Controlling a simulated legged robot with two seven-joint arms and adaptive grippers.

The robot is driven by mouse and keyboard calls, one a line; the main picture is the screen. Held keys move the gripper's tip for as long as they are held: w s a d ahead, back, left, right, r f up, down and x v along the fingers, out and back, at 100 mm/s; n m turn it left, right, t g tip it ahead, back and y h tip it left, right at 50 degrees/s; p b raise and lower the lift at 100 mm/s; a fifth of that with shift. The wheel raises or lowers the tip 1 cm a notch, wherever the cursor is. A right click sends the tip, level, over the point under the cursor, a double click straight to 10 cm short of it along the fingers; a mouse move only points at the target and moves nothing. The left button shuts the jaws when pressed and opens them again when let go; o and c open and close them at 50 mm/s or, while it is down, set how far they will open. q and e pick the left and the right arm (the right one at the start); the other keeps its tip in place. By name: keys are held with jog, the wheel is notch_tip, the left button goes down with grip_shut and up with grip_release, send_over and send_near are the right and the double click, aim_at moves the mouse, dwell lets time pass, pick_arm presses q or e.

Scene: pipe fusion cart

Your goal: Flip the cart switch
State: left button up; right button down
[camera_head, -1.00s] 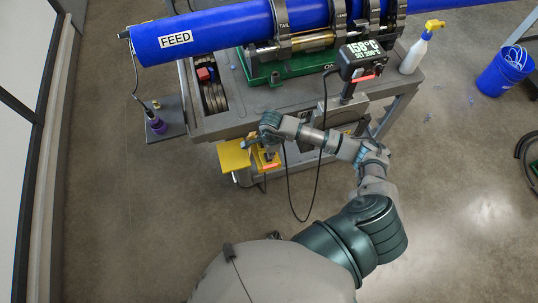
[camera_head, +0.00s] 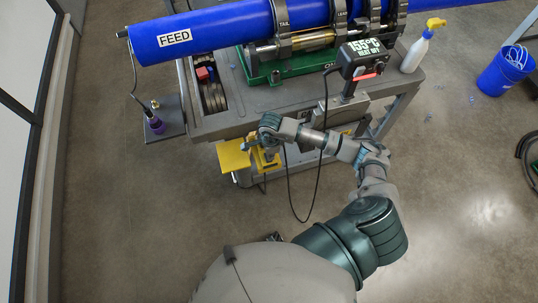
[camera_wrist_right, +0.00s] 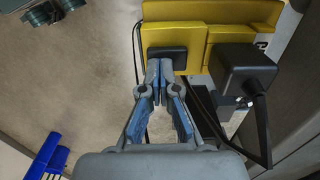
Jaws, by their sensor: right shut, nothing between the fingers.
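The yellow switch box (camera_head: 235,158) hangs on the cart's near side, below the top. In the right wrist view it carries a black rectangular switch (camera_wrist_right: 167,58). My right gripper (camera_wrist_right: 160,66) is shut and empty, with its fingertips at the switch's lower edge; I cannot tell if they touch. In the head view my right gripper (camera_head: 254,142) is small and partly covers the box. The display (camera_head: 361,54) on the cart reads 155°C, HEAT OFF. Blue parts at the wrist view's lower left may be my left gripper; its state is unclear.
The cart top (camera_head: 262,97) holds a blue pipe (camera_head: 225,28) marked FEED in metal clamps, and a spray bottle (camera_head: 417,52). A black plug block (camera_wrist_right: 245,68) and cables are right of the switch. A blue bucket (camera_head: 503,70) stands right. Floor in front is open.

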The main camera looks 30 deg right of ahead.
jog(key=shift+a, duration=0.35)
jog(key=shift+a+r+p, duration=0.2)
jog(key=shift+r+p, duration=0.1)
jog(key=shift+r, duration=0.2)
jog(key=shift+r+p, duration=0.55)
jog(key=shift+r, duration=0.25)
jog(key=shift+d+r+p, duration=0.25)
jog(key=shift+r+p, duration=0.2)
jog(key=shift+r, duration=0.25)
jog(key=shift+d+r+p, duration=0.2)
jog(key=shift+r+p, duration=0.2)
jog(key=shift+r, duration=0.25)
jog(key=shift+a+r+p, duration=0.1)
jog(key=shift+r+p, duration=0.35)
jog(key=shift+r, duration=0.25)
jog(key=shift+a+r, duration=0.2)
jog(key=shift+d+f, duration=0.1)
